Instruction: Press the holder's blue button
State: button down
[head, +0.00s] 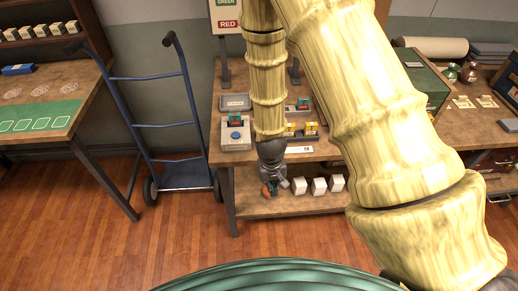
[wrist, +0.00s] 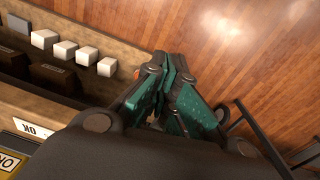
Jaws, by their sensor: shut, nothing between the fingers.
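The grey holder (head: 236,145) stands at the left front of the middle table (head: 225,92). Its round blue button (head: 235,135) is on its top face, with a red and green piece (head: 236,119) set behind it. My gripper (head: 270,188) hangs in front of the table's edge, lower than the top and to the right of the holder, apart from the button. In the wrist view my gripper (wrist: 165,90) has its teal-padded fingers together, with nothing held. The holder and button are not seen in the wrist view.
White cubes (head: 319,186) stand on the shelf under the table; they also show in the wrist view (wrist: 65,49). A blue hand truck (head: 185,174) stands left of the table. Yellow blocks (head: 310,129) and an OK label (head: 299,150) are right of the holder.

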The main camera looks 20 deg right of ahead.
jog(key=s+f, duration=0.6)
jog(key=s, duration=0.5)
jog(key=s+f+n, duration=0.1)
jog(key=s+f, duration=0.4)
jog(key=s, duration=0.6)
jog(key=shift+s+a+f+n+y, duration=0.25)
jog(key=shift+s+f+n+y, duration=0.05)
jog(key=shift+s+f+y, duration=0.1)
